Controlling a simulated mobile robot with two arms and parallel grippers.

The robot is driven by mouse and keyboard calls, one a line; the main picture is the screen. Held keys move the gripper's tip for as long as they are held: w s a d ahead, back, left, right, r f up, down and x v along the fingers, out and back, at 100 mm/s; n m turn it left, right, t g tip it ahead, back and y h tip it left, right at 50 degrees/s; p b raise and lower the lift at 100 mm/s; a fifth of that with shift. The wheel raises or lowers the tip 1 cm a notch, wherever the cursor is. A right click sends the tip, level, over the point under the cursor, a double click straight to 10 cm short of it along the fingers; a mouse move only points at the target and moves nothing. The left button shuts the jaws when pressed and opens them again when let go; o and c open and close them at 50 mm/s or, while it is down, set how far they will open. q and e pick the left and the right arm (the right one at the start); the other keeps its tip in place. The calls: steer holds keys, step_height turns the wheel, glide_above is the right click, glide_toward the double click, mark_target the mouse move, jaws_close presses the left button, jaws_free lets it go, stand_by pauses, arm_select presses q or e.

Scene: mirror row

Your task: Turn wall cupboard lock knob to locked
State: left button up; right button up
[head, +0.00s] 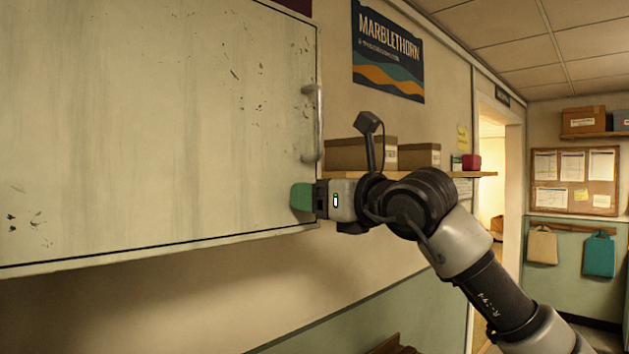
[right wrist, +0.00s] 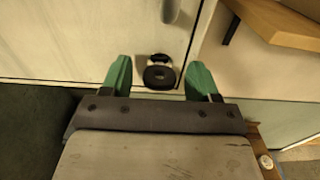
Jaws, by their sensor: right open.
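The wall cupboard (head: 170,120) fills the left of the head view, its pale, scuffed door closed as far as I can see. In the right wrist view the lock knob (right wrist: 159,77), round and black with a pale piece beside it, is at the door's lower corner. My right gripper (head: 302,197) has green fingers and is at that corner in the head view, hiding the knob there. It is open in the right wrist view (right wrist: 160,78), with a finger on either side of the knob and gaps between. I cannot tell the knob's setting. My left gripper is not in view.
A vertical door handle (head: 317,125) is just above my right gripper. A wooden shelf (head: 455,174) with cardboard boxes (head: 360,154) is on the wall to the right. A doorway and a notice board (head: 574,180) are farther back.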

steer(key=shift+w+a, duration=0.35)
steer(key=c, duration=0.9)
steer(key=shift+c, duration=0.2)
